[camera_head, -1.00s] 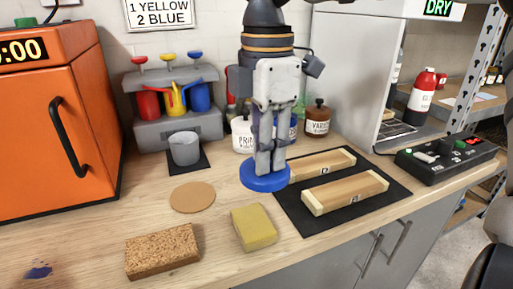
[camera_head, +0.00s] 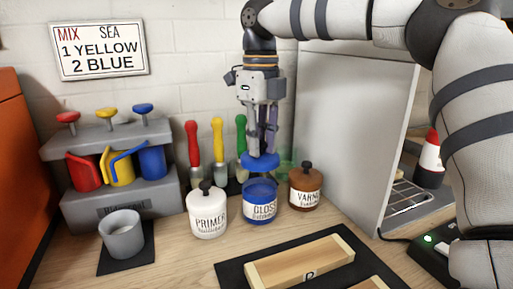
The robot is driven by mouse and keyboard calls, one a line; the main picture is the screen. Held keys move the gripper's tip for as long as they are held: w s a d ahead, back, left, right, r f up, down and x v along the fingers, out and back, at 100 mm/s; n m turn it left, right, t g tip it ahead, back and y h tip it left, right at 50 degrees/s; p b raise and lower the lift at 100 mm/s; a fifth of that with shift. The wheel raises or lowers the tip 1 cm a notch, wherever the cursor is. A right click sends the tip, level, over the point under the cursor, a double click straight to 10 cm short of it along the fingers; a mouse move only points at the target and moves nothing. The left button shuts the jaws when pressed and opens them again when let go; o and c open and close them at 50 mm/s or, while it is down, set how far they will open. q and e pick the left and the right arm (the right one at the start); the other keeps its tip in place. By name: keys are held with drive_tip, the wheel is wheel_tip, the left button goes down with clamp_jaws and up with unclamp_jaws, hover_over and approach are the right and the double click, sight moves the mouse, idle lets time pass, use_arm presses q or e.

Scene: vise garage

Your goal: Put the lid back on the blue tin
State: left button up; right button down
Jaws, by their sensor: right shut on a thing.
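The blue tin (camera_head: 260,208), labelled GLOSS, stands upright on the bench between a white and a brown tin. Its top is open, with blue inside. My right gripper (camera_head: 261,150) points down, shut on the blue lid (camera_head: 259,162). The lid is a round disc held about level. In the picture it sits just above the tin's far rim, with a small gap between them. How far it is from the tin in depth I cannot tell. My left gripper is not in view.
The white PRIMER tin (camera_head: 207,213) and brown VARNISH tin (camera_head: 304,188) stand close on either side. Brushes with red (camera_head: 193,143), yellow (camera_head: 218,140) and green handles stand behind. A grey cup (camera_head: 121,240) is at left; a wooden panel (camera_head: 300,261) lies in front.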

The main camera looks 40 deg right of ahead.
drive_tip(key=shift+s+f, duration=0.1)
drive_tip(key=shift+f, duration=0.45)
drive_tip(key=shift+a+f, duration=0.1)
drive_tip(key=shift+f, duration=2.5)
drive_tip(key=shift+f, duration=0.15)
drive_tip(key=c, duration=0.9)
unclamp_jaws()
drive_tip(key=shift+r, duration=3.55)
